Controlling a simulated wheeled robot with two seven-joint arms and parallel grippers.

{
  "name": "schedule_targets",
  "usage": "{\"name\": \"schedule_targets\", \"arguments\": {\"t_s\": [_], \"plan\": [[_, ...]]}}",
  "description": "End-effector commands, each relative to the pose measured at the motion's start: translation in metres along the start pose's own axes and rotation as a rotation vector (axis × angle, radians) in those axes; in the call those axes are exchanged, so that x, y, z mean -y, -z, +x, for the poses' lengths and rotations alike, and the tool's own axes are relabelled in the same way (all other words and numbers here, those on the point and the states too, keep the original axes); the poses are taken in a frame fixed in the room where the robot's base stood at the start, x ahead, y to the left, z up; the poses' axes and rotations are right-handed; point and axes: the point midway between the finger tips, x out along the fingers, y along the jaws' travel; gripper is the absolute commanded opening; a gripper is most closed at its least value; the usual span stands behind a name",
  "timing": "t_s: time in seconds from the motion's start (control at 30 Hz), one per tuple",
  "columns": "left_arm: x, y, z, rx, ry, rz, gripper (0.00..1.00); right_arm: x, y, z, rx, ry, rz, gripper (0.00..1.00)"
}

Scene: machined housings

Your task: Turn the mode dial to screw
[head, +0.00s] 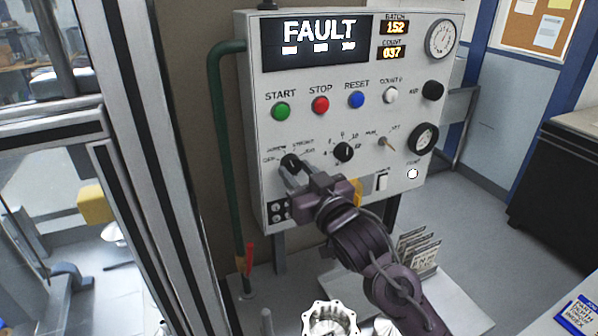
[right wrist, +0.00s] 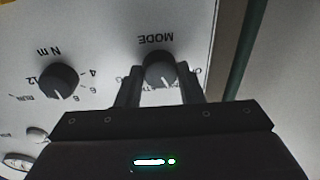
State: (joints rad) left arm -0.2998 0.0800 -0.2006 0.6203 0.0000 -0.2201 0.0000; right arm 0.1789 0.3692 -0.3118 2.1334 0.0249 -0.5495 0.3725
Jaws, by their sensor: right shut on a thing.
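The mode dial (head: 290,161) is a black round knob at the lower left of the white control panel (head: 330,110). It also shows in the right wrist view (right wrist: 159,68), under the upside-down word MODE. My right gripper (head: 288,168) is shut on the mode dial, one finger on each side. In the right wrist view the dial's white pointer line points down the picture, towards the gripper body. The fingers and dial partly cover the position labels, so I cannot tell which label it points at. My left gripper is not in view.
A second black knob (head: 343,152), marked N m, sits just right of the mode dial. Green, red and blue buttons (head: 321,104) are above. The display (head: 316,43) reads FAULT. A green pipe (head: 221,150) runs along the panel's left side. A machined housing (head: 328,320) stands below.

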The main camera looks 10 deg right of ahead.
Motion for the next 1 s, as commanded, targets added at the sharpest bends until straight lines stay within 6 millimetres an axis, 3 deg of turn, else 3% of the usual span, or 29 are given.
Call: {"name": "schedule_targets", "arguments": {"t_s": [0.47, 0.5, 0.67, 1.0], "plan": [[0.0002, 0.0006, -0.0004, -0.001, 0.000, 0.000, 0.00, 0.0007, -0.0013, 0.0000, 0.001, 0.000, 0.018, 0.11], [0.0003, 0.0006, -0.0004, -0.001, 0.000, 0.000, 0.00, 0.0006, -0.0013, 0.0000, 0.001, 0.000, 0.018, 0.35], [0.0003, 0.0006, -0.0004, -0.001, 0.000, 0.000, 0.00, 0.0004, -0.0010, 0.0000, 0.000, -0.001, 0.018, 0.56], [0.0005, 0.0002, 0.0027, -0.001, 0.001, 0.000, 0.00, 0.0001, -0.0020, -0.0042, -0.001, -0.001, 0.017, 0.56]]}}
